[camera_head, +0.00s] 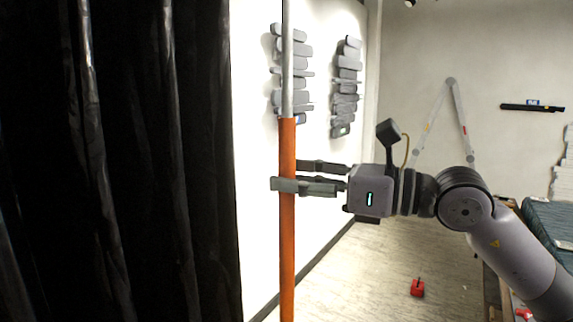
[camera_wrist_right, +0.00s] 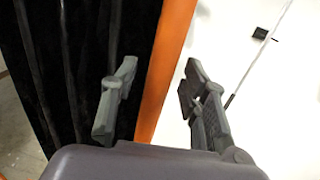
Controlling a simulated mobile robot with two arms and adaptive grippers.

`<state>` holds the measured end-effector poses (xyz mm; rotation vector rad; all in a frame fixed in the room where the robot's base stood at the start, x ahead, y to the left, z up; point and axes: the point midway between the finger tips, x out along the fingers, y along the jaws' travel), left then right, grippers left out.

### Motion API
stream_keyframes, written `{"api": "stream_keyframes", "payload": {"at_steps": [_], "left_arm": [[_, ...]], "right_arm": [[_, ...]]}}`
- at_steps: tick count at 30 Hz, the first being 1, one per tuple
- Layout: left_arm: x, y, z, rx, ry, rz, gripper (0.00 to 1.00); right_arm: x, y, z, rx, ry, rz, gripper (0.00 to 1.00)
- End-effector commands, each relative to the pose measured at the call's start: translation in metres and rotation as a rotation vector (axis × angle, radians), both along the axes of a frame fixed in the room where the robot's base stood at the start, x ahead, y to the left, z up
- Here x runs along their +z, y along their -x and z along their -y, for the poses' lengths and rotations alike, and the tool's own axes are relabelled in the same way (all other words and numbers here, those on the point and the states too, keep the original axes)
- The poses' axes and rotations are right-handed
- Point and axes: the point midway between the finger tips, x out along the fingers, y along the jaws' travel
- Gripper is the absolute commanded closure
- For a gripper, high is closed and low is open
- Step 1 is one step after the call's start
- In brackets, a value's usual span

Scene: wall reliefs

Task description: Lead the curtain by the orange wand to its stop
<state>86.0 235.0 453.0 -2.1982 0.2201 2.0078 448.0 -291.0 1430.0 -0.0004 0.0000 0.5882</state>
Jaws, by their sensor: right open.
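The orange wand (camera_head: 287,235) hangs upright in the head view, below a grey metal rod. The black curtain (camera_head: 130,160) hangs in folds to its left. My right gripper (camera_head: 290,178) reaches in from the right, its fingers at the wand's upper part. In the right wrist view the right gripper (camera_wrist_right: 155,95) is open, with one finger on each side of the orange wand (camera_wrist_right: 166,65). Gaps show between the wand and both fingers. The curtain (camera_wrist_right: 80,70) shows behind the left finger there. My left gripper is in neither view.
Grey wall reliefs (camera_head: 345,85) hang on the white wall behind the wand. A red object (camera_head: 417,288) lies on the floor. A bluish padded surface (camera_head: 548,225) stands at the far right. The floor between is mostly clear.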

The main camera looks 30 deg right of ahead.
Motion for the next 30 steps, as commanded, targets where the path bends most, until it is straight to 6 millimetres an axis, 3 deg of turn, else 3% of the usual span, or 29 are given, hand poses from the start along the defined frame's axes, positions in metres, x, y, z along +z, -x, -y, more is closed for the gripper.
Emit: {"api": "stream_keyframes", "payload": {"at_steps": [6, 15, 30], "left_arm": [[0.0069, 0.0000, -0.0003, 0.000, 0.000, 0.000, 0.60], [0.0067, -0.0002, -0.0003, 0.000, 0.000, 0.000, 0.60], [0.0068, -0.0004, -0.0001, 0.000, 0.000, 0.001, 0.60]], "right_arm": [[-0.0004, -0.0121, -0.0082, 0.002, 0.000, -0.001, 0.59], [-0.0010, -0.0133, -0.0090, 0.002, -0.001, -0.001, 0.59], [-0.0009, -0.0130, -0.0088, 0.002, -0.001, -0.001, 0.91]]}}
